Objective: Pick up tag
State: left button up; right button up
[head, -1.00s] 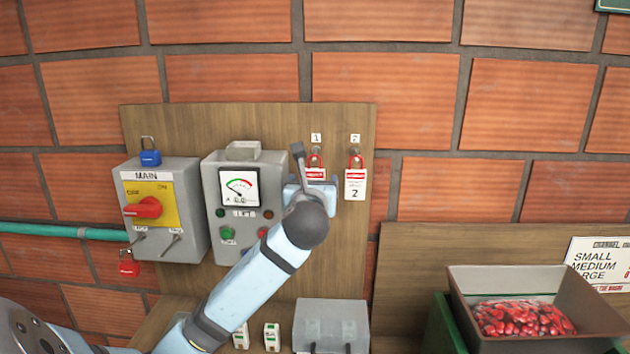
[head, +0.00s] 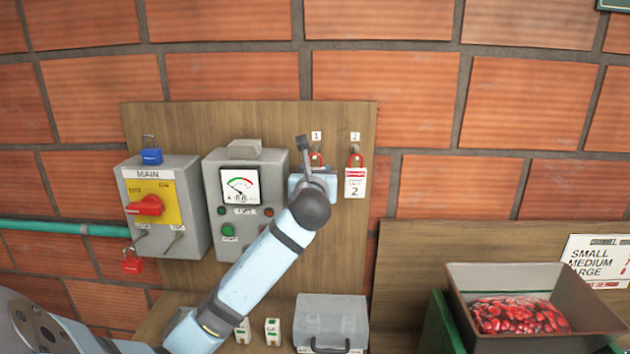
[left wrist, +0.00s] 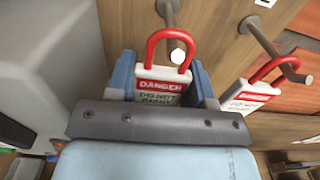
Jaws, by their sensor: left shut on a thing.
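A white and red DANGER tag with a red shackle (left wrist: 160,88) hangs on a metal peg under label 1. My left gripper (head: 314,180) is shut on this tag, with one blue finger on each side of it in the left wrist view. The shackle still loops around the peg. In the head view the gripper hides most of the tag, and only its red top (head: 316,158) shows. A second tag, marked 2 (head: 355,183), hangs on the peg to the right, apart from the gripper. My right gripper is not in view.
Left of the tags are a grey meter box (head: 270,185) and a MAIN switch box (head: 190,215) with a blue padlock (head: 151,156). Below is a grey case (head: 331,312).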

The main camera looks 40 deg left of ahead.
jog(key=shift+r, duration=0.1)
pick_arm(q)
jog(key=shift+r, duration=0.15)
jog(key=shift+r+b, duration=0.3)
jog(key=shift+r, duration=0.35)
jog(key=v, duration=1.8)
jog(key=shift+f, duration=0.1)
